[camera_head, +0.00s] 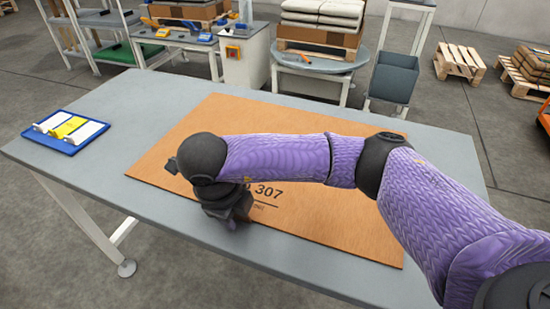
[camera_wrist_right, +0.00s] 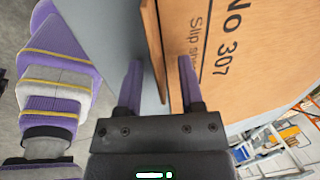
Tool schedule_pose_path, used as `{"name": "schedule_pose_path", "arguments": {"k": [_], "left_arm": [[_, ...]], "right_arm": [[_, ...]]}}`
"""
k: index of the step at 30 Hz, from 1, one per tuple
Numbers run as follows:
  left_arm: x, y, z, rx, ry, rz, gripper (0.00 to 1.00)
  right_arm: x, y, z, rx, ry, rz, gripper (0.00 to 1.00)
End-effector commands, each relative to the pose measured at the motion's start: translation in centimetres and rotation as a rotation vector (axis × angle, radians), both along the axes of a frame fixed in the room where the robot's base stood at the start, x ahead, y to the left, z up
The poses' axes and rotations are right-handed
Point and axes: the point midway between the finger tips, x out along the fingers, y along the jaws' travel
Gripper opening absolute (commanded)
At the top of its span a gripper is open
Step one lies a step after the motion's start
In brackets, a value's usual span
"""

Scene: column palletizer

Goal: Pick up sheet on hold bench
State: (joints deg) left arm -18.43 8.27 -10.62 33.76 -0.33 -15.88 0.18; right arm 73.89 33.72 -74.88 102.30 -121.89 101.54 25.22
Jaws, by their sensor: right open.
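The sheet is a large flat brown board (camera_head: 330,228) marked "No 307". It lies on the grey bench (camera_head: 130,112), and my right arm crosses over it and hides part of it. My right gripper (camera_head: 238,219) is at the sheet's near long edge, pointing down, its fingers mostly hidden in the head view. In the right wrist view the gripper (camera_wrist_right: 160,68) is open, with the edge of the sheet (camera_wrist_right: 235,60) running between its two fingers. One finger is on the printed side and the other beyond the edge. I cannot tell whether either touches. My left gripper is not in view.
A blue tray (camera_head: 67,131) with white and yellow items sits at the bench's left end. Behind the bench stand a round table (camera_head: 330,66) with stacked sacks, a grey bin (camera_head: 393,78) and wooden pallets (camera_head: 459,62). The bench's left part is mostly clear.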

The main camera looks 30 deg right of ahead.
Motion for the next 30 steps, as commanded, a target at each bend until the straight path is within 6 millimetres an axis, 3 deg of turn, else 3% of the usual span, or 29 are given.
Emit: {"name": "schedule_pose_path", "arguments": {"k": [5, 12, 30], "left_arm": [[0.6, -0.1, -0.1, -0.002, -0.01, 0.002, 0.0], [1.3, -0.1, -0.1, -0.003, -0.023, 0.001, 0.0], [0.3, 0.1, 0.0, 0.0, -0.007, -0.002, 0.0]], "right_arm": [[0.0, 0.0, 0.0, 0.0, -0.002, 0.0, 0.49], [0.0, 0.0, 0.0, 0.001, -0.002, 0.0, 0.0], [0.0, 0.0, 0.0, 0.001, -0.002, 0.0, 0.0]]}}
